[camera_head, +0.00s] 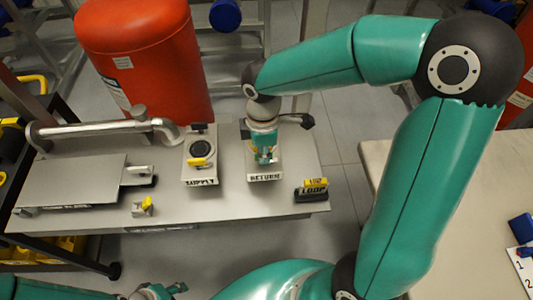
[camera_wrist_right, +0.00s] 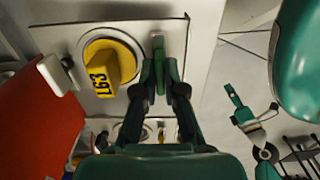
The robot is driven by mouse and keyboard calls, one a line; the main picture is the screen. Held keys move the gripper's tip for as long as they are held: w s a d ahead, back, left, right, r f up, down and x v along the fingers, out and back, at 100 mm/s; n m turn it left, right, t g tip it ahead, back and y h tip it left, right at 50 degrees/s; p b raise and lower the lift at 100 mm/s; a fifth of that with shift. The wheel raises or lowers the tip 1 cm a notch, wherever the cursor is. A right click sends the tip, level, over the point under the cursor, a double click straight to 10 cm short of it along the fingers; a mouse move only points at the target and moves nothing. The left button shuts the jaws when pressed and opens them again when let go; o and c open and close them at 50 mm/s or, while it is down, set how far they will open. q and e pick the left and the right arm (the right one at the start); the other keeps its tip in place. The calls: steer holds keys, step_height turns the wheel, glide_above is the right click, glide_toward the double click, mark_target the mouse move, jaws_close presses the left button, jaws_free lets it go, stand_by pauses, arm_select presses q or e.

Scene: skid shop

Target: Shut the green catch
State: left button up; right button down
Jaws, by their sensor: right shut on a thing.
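The green catch (camera_wrist_right: 159,62) is a narrow green lever on the pale panel beside a round yellow knob, in the right wrist view. My right gripper (camera_wrist_right: 164,80) is shut on the catch, with a finger on each side of it. In the head view my right gripper (camera_head: 265,157) reaches down over the plate marked RETURN (camera_head: 265,177) and hides most of what it holds. I cannot tell how far the catch is turned. My left gripper (camera_head: 165,290) is low at the bottom edge of the head view, away from the panel; its fingers are too small to read.
The yellow knob (camera_wrist_right: 115,65) is close beside the right fingers. A plate marked SUPPLY (camera_head: 200,181) with a black dial, a yellow LOOP block (camera_head: 312,189) and a pipe (camera_head: 90,129) share the grey skid. A red tank (camera_head: 150,60) stands behind it. A table (camera_head: 455,200) is at right.

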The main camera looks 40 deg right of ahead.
steer(key=shift+r+n+p, duration=0.1)
steer(key=shift+n+p, duration=0.3)
steer(key=shift+n, duration=1.2)
steer(key=shift+p, duration=0.3)
